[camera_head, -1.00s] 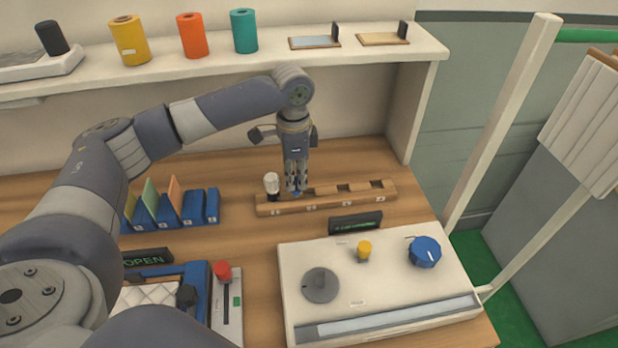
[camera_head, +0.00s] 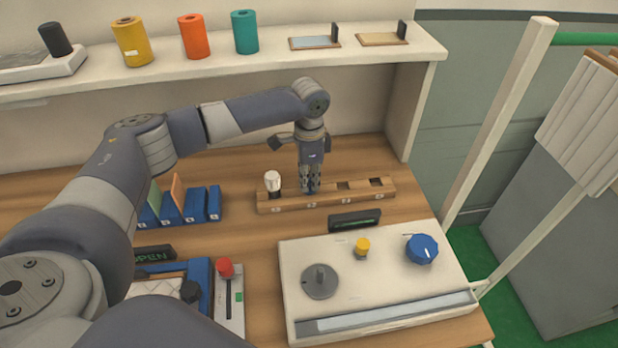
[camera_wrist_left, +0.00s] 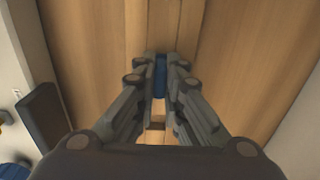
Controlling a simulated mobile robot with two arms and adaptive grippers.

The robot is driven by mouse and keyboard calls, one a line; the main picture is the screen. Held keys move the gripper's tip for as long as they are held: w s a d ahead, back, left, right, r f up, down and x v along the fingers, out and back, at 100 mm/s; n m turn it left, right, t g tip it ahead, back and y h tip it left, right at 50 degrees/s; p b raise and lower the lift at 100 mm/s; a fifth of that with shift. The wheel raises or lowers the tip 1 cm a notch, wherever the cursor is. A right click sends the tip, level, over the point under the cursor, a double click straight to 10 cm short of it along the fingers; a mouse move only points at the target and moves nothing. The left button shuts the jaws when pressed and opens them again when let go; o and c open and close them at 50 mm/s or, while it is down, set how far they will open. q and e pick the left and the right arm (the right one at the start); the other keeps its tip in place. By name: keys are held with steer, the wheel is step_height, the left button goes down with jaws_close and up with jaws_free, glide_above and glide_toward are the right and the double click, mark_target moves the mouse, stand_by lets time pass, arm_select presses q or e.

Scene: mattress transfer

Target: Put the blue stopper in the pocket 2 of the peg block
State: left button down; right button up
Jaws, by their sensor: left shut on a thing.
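The wooden peg block (camera_head: 333,200) lies on the table, with a row of pockets along its top. A white-topped stopper (camera_head: 272,181) stands in its leftmost pocket. My left gripper (camera_head: 310,188) points down over the second pocket from the left and is shut on the blue stopper (camera_wrist_left: 160,76). In the left wrist view the stopper shows between the fingertips of the left gripper (camera_wrist_left: 161,68). The fingers hide most of the stopper and that pocket, so I cannot tell whether its lower end is inside. The two pockets to the right look empty. My right gripper is not in view.
A white panel (camera_head: 390,284) with a blue knob (camera_head: 422,249) and a yellow button (camera_head: 362,246) stands in front. A small dark display (camera_head: 354,220) is close before the block. Blue card holders (camera_head: 190,205) stand to the left. A shelf (camera_head: 270,64) runs behind.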

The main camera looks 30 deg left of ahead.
arm_select(q)
steer(key=c, duration=1.7)
jaws_free()
steer(key=shift+f, duration=0.1)
step_height(320, 180, up, 12)
steer(key=shift+r+b, duration=0.15)
steer(key=shift+b, duration=0.95)
